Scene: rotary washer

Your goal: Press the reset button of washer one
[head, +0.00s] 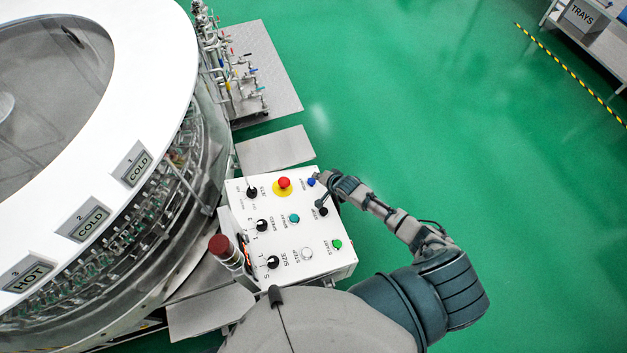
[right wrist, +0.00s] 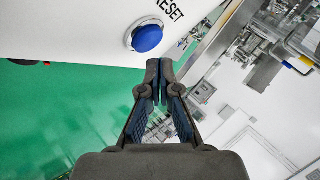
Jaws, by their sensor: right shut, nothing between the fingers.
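The blue reset button (head: 311,182) sits at the far right corner of the white control panel (head: 264,220), beside the rotary washer (head: 150,75). In the right wrist view the blue button (right wrist: 148,37) is close, with the label RESET next to it. My right gripper (right wrist: 159,66) is shut and empty, its fingertips just below the button in that picture, with a small gap showing. In the head view my right gripper (head: 319,178) is at the panel's right edge, next to the button. My left gripper is not in view.
The panel also carries a red emergency knob (head: 284,183), a teal button (head: 294,218), a green button (head: 337,244) and several black knobs. A dark red beacon (head: 219,245) stands at its left. Pipes and valves (head: 235,75) stand behind.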

